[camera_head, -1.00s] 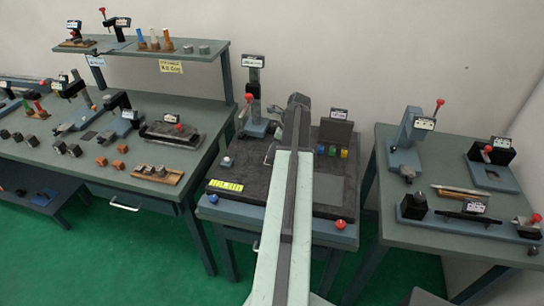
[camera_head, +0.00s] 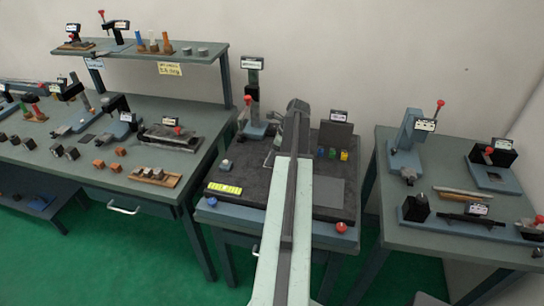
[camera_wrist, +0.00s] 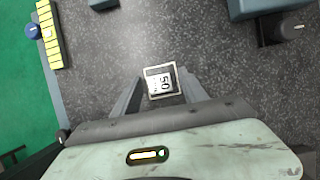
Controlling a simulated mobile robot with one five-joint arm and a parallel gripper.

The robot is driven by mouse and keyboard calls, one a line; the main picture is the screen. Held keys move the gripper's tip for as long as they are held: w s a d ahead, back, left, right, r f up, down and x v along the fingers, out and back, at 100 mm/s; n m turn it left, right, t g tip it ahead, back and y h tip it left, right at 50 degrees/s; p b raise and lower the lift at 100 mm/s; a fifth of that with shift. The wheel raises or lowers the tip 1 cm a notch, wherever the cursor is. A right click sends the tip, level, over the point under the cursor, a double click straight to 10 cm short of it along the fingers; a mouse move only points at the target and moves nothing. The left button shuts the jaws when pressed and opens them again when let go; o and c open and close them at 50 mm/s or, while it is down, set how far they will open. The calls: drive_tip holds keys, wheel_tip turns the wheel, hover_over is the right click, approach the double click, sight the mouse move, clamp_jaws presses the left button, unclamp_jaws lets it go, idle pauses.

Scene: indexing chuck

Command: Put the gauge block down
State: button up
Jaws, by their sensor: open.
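I cannot make out the block there.
A yellow marked strip (camera_head: 224,187) lies at the plate's left front. A blue button (camera_head: 212,201) and a red button (camera_head: 341,227) sit at the front edge. A stand (camera_head: 252,105) rises at the back left. Small coloured blocks (camera_head: 332,153) stand right of my arm.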

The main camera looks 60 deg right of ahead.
drive_tip(key=p+v, duration=1)
drive_tip(key=v, duration=0.2)
drive_tip(key=shift+p, duration=0.3)
drive_tip(key=w+a+n+g, duration=0.1)
drive_tip(key=w+a+n, duration=0.45)
drive_tip(key=a, duration=0.45)
drive_tip(key=w+a+f+n+g, duration=0.1)
drive_tip(key=w+a+n, duration=0.4)
drive_tip(key=w+a, duration=0.3)
drive_tip(key=w+a+n+g, duration=0.1)
drive_tip(key=w+a+n, duration=0.45)
drive_tip(key=a, duration=0.55)
drive_tip(key=a+n+g+h, duration=0.1)
drive_tip(key=a+n, duration=1.5)
drive_tip(key=a, duration=1.5)
drive_tip(key=shift+w+a+f, duration=0.4)
drive_tip(key=shift+w, duration=0.05)
